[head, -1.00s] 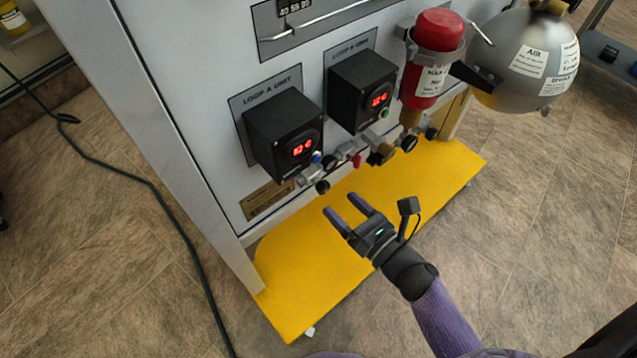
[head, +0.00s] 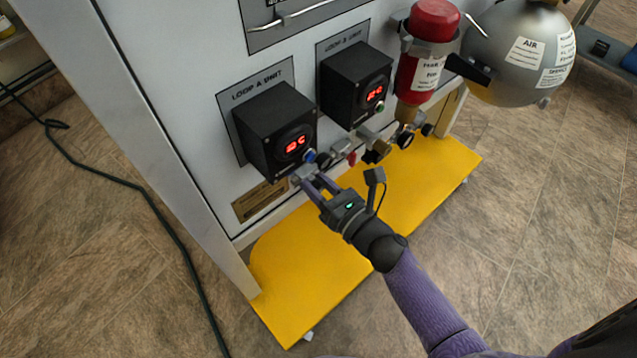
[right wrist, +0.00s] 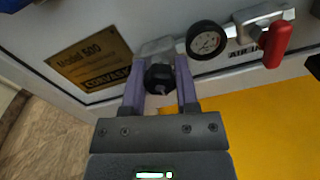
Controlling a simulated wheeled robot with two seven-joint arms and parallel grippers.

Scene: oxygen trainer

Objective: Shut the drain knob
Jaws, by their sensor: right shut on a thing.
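The drain knob (right wrist: 160,77) is a small black knob on a grey metal fitting (right wrist: 158,48) under the Loop A unit (head: 278,130). My right gripper (head: 311,183) reaches up to it from below right, with its purple fingers at the fitting. In the right wrist view the two fingers of this gripper (right wrist: 159,82) lie on either side of the knob, shut on it. In the head view the fingers hide the knob. How far the knob is turned cannot be told. My left gripper is not in view.
A round gauge (right wrist: 206,40) and a red lever (right wrist: 277,44) sit just right of the knob. The Loop B unit (head: 355,85), a red cylinder (head: 425,62) and a grey sphere (head: 518,55) are further right. A yellow base plate (head: 365,235) lies below.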

